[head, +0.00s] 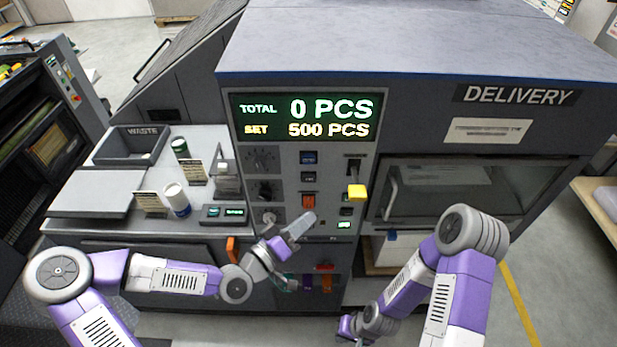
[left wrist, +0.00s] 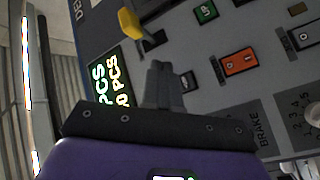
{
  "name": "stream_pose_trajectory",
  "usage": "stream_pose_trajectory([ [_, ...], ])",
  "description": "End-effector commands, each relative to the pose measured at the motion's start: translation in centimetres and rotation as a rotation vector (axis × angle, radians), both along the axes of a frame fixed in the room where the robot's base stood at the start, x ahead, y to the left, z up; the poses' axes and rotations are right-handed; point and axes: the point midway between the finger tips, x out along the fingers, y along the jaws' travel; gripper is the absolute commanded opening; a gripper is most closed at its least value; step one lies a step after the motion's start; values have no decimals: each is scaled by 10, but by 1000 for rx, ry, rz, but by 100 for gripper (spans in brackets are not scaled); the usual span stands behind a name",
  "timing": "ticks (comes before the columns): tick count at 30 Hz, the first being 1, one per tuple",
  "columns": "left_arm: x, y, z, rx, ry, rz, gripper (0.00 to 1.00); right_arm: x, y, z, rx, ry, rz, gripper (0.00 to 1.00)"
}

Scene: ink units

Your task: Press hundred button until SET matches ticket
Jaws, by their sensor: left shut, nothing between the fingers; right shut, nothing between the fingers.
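The display (head: 304,117) on the grey machine reads TOTAL 0 PCS and SET 500 PCS; part of it shows in the left wrist view (left wrist: 110,84). Below it the control panel (head: 330,168) carries several small buttons; I cannot tell which is the hundred button. My left gripper (head: 304,223) is shut and empty in front of the panel's lower part. In the left wrist view its fingertips (left wrist: 164,68) overlap the panel beside a small dark button (left wrist: 188,81); contact cannot be told. My right gripper (head: 350,328) is low, shut and empty. I cannot identify the ticket.
A yellow-knobbed lever (head: 357,191) sticks out right of the buttons. An orange rocker switch (left wrist: 239,62) is near my left fingertips. The left side table holds a waste bin (head: 131,146), cans (head: 176,199) and small cards. The delivery window (head: 455,190) is at right.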

Motion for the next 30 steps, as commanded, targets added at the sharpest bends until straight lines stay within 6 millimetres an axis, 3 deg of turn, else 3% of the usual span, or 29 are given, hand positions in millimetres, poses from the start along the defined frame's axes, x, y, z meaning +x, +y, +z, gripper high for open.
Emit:
stream_pose_trajectory([
  [8,8,0,0,1,-1,0,0,0,0,0,0,0,0,0],
  [21,67,-1,-2,2,-1,-1,0,0,0,-6,0,0,0,0],
  [30,87,-1,-1,1,3,-2,0,0,0,-12,0,0,0,0],
])
